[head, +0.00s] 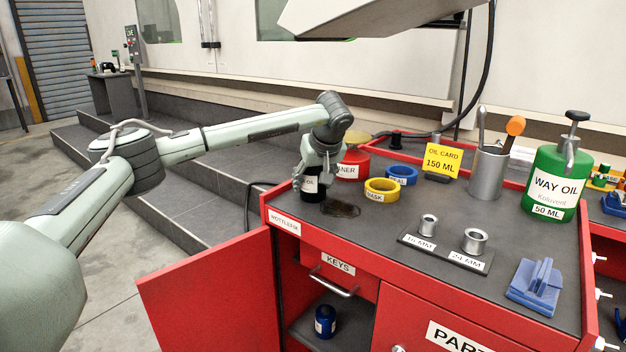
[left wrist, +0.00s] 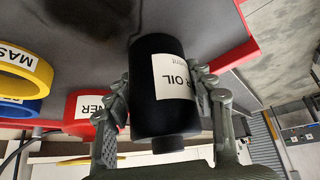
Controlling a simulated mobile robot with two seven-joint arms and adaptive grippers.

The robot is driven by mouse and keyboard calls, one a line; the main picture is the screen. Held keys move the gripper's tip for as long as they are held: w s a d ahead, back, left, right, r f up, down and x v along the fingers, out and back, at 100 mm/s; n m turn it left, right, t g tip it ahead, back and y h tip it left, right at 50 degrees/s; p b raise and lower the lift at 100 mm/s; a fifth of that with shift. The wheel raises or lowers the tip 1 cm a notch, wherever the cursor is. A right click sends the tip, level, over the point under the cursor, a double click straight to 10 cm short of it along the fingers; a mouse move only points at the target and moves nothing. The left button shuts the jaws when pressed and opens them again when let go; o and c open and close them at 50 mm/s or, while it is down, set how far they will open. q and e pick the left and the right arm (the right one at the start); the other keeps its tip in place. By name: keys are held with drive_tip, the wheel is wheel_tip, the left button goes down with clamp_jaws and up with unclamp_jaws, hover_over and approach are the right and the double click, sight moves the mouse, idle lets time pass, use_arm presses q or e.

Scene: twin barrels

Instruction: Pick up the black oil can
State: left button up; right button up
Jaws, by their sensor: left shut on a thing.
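The black oil can (left wrist: 152,90), with a white label reading "OIL", is between the two fingers of my left gripper (left wrist: 165,115) in the left wrist view. In the head view my left gripper (head: 318,168) is shut around the can's upper part, and the black can (head: 313,190) shows below it at the cart top's back left corner. The can looks upright in the head view. I cannot tell whether its base touches the cart top. My right gripper is not in view.
A dark stain (head: 341,209) lies beside the can. A red container (head: 352,165), yellow tape roll (head: 382,190) and blue roll (head: 402,174) stand close by. The green way oil can (head: 552,180) is farther right. An open red door (head: 215,295) juts out at front left.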

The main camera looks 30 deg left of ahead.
use_arm(q)
drive_tip(key=shift+c, duration=0.7)
drive_tip(key=shift+r, duration=0.1)
